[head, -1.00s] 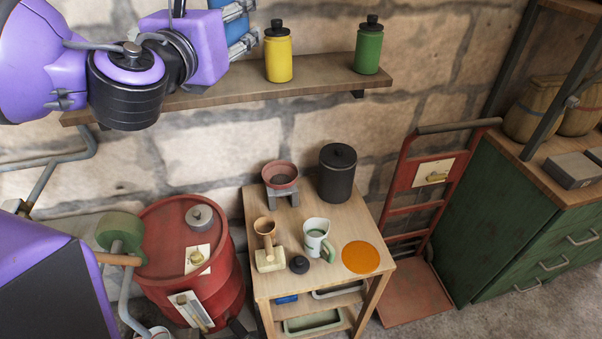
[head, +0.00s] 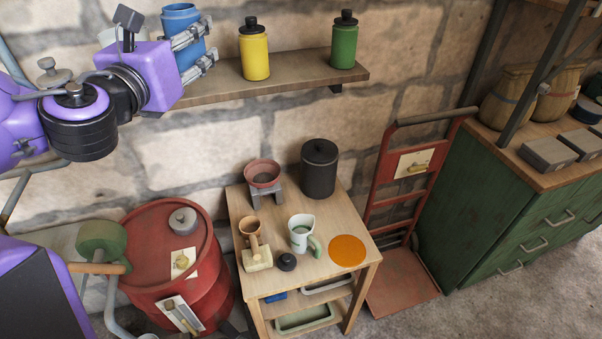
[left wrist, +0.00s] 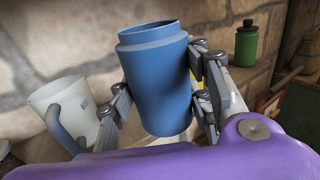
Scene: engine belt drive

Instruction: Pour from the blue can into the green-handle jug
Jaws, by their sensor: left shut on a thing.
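The blue can (head: 182,25) is held upright in my left gripper (head: 200,48), at the height of the wall shelf. In the left wrist view the blue can (left wrist: 157,85) stands between both fingers, with a narrower neck and no lid on it. The green-handle jug (head: 300,234) stands upright on the small wooden table (head: 325,212), well below and to the right of the can. It is white with a green handle, and its mouth faces up. My right gripper is not in view.
Yellow (head: 254,52) and green (head: 343,45) cans stand on the shelf (head: 270,90). Around the jug are a wooden cup on a stand (head: 254,245), a black lid (head: 287,262), an orange disc (head: 347,250), a black canister (head: 319,170) and a red bowl (head: 262,174).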

